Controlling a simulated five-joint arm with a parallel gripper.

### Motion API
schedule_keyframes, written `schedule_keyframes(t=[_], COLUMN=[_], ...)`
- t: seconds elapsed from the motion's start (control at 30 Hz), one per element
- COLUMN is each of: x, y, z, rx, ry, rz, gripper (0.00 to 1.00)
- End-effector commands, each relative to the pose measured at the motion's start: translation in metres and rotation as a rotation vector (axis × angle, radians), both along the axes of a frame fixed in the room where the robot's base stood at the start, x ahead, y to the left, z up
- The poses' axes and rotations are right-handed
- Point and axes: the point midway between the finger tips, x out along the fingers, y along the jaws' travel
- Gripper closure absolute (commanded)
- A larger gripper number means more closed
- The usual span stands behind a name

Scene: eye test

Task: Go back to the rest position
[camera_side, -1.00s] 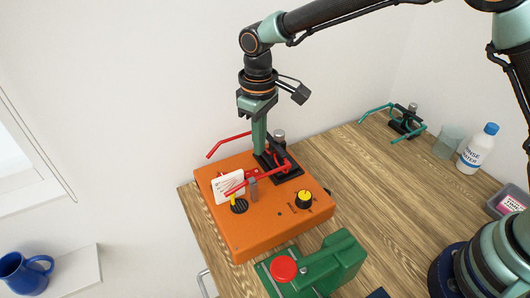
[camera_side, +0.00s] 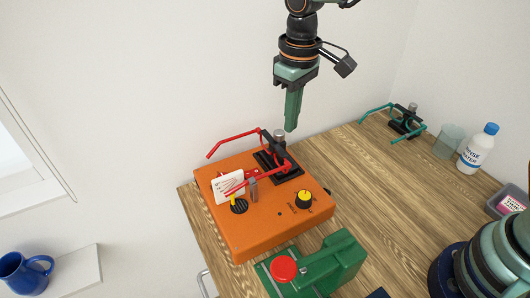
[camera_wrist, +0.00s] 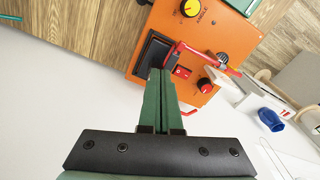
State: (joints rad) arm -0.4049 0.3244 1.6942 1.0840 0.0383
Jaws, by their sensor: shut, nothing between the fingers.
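My gripper (camera_side: 290,128) is shut and empty. Its green fingers point down in the air above the back right part of the orange box, apart from it. In the wrist view the closed fingers of my gripper (camera_wrist: 161,72) lie in front of the orange box. The orange box (camera_side: 265,228) stands on the wooden table and carries a black-and-yellow knob (camera_side: 304,199), a red-armed holder (camera_side: 223,147) on a black base, and a white card (camera_side: 228,186). The box also shows in the wrist view (camera_wrist: 225,42).
A green device with a red button (camera_side: 284,269) stands in front of the box. A teal-armed holder (camera_side: 408,122), a clear beaker (camera_side: 449,142), a white bottle with a blue cap (camera_side: 478,148) and a small container (camera_side: 511,203) stand on the right. A blue mug (camera_side: 25,273) sits at lower left.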

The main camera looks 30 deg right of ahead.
Motion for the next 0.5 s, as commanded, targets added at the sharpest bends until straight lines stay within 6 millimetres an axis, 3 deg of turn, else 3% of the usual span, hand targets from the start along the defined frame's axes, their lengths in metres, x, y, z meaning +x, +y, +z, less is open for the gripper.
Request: schedule_keyframes(t=[0.2,0.5], x=[-0.021,-0.067], y=[-0.057,-0.123], z=[0.045,0.075], rx=[0.042,0.074], ry=[-0.118,-0.283], rz=[-0.101,-0.235], gripper=[1.00,1.00])
